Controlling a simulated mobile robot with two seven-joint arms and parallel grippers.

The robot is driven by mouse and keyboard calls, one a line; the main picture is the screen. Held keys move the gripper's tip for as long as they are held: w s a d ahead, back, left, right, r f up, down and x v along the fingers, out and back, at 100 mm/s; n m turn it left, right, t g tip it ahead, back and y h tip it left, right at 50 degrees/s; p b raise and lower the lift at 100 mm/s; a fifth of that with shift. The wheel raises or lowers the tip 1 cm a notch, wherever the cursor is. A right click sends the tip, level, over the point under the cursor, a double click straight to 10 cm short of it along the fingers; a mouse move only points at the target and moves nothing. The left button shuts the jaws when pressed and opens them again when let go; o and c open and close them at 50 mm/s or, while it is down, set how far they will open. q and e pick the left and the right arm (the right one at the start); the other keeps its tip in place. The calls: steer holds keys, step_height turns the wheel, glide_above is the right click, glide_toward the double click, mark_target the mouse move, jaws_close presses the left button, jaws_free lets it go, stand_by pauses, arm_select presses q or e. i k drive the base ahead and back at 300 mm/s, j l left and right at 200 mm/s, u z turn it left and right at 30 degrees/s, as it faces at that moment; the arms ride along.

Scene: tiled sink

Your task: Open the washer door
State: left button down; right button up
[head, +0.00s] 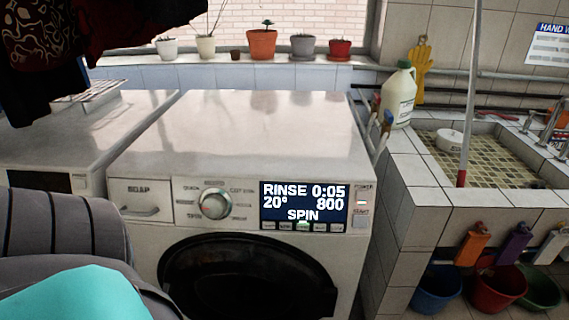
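The white washer (225,130) stands in front of me, left of the sink. Its round, dark door (248,278) is at the bottom of the head view and looks shut. The frame cuts off the door's lower part, and I cannot make out a handle. Above it are a soap drawer (140,201), a round dial (215,204) and a lit display (304,203) reading RINSE 0:05, 20°, 800, SPIN. Neither of my grippers is in view.
Another white machine (50,150) stands to the left. On the right is a tiled sink (480,155), with a jug (398,97) on its edge and a blue bucket (436,288) and a red bucket (497,288) below. Dark clothes (75,40) hang at upper left.

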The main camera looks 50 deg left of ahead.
mark_target(204, 280)
steer(key=u, duration=1.4)
